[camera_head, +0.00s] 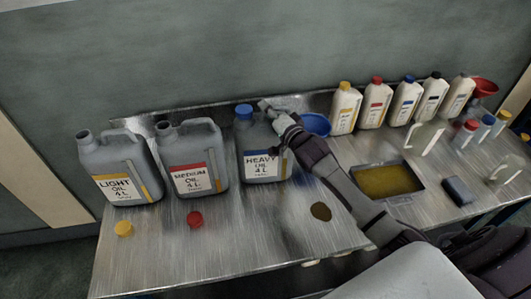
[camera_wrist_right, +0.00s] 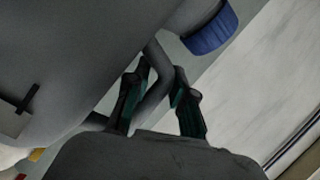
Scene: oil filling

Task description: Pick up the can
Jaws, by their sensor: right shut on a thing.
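Three grey oil cans stand in a row on the metal table: the light oil can (camera_head: 121,170), the medium oil can (camera_head: 192,160) and the heavy oil can (camera_head: 262,152). The heavy oil can has a blue cap (camera_head: 243,111) on; the other two necks are open. My right gripper (camera_head: 272,116) is at the handle of the heavy oil can. In the right wrist view its fingers (camera_wrist_right: 160,88) are shut on the grey handle, with the can body (camera_wrist_right: 75,60) at left and the blue cap (camera_wrist_right: 211,30) above. My left gripper is not in view.
A yellow cap (camera_head: 124,229) and a red cap (camera_head: 194,219) lie in front of the cans. A blue funnel (camera_head: 316,124) is just right of the heavy can. Several white bottles (camera_head: 375,104) stand at the back right, behind a tray (camera_head: 420,190) of brownish liquid.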

